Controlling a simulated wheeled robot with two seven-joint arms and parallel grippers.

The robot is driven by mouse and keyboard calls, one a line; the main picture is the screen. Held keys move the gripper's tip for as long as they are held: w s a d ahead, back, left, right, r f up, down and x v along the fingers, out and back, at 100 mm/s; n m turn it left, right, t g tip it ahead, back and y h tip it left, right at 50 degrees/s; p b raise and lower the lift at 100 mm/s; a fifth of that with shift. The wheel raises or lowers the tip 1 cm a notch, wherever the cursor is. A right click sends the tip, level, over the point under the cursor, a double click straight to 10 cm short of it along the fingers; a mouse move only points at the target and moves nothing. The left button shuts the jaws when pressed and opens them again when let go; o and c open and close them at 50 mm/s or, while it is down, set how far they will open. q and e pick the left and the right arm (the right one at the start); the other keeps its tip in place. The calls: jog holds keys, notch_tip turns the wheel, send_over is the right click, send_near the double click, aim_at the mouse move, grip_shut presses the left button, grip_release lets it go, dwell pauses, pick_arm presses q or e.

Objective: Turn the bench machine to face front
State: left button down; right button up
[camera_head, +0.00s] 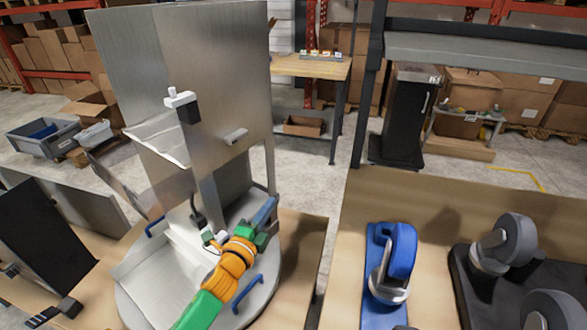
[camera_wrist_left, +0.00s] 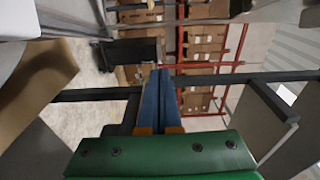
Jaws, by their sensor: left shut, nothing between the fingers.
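The bench machine (camera_head: 215,70) is a tall brushed-metal cabinet on a round, pale turntable base (camera_head: 130,285) on a wooden bench. A white and dark fitting (camera_head: 183,104) sticks out from its upper part. Blue handles stand on the base rim, one at the left (camera_head: 155,227) and one at the near right (camera_head: 247,289). My left gripper (camera_head: 270,206), on a green and orange arm, is over the right side of the base. Its blue fingers also show in the left wrist view (camera_wrist_left: 160,75), closed together and empty. Contact with the machine cannot be told. My right gripper is not in view.
A second wooden bench (camera_head: 345,225) at the right holds a blue caster (camera_head: 398,250) and grey casters (camera_head: 508,240) on a dark base. A gap separates the benches. Dark and grey panels (camera_head: 35,225) stand at the left. Shelving and boxes are behind.

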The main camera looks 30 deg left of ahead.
aim_at(273, 178)
pick_arm(q)
jog(key=shift+m, duration=0.3)
jog(key=w+a, duration=0.2)
jog(key=w, duration=0.1)
jog(key=w+a, duration=0.1)
jog(key=w, duration=0.2)
jog(key=w+a, duration=0.2)
jog(key=w, duration=0.1)
jog(key=shift+w+a+r, duration=0.2)
jog(key=shift+a+r, duration=0.1)
jog(key=shift+a, duration=0.05)
jog(key=shift+w+f, duration=0.1)
